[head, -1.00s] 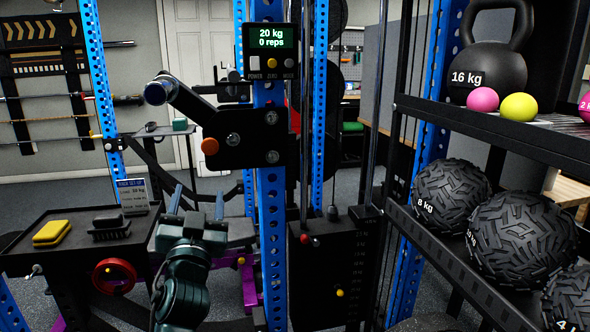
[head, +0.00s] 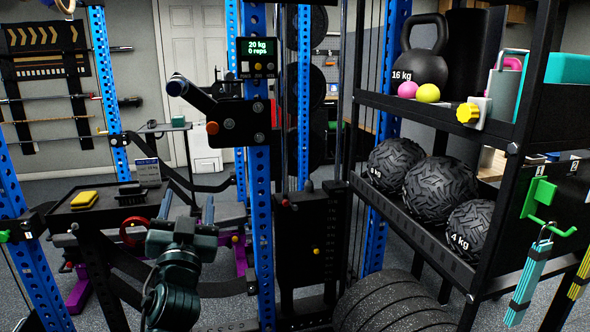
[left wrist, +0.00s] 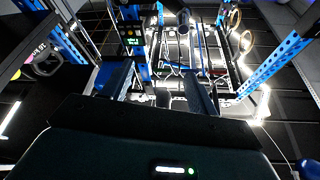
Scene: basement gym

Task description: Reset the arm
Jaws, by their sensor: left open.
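My left gripper (head: 187,209) is in the lower left of the head view, with its dark arm below it. Its two fingers point up and away, apart, with nothing seen between them. In the left wrist view the gripper (left wrist: 158,92) also shows its two fingers spread and empty, facing the blue rack frame and the ceiling. The gripper stands just right of the black side tray (head: 108,204) in the picture; whether they touch is not clear. My right gripper is not in view.
The tray bears a yellow block (head: 84,200), a black brush (head: 131,189) and a sign (head: 147,172). A blue rack upright (head: 258,190) with a display (head: 257,58) stands ahead. At right, a black shelf (head: 420,240) holds balls and a kettlebell (head: 421,48). Weight plates (head: 395,305) stand below.

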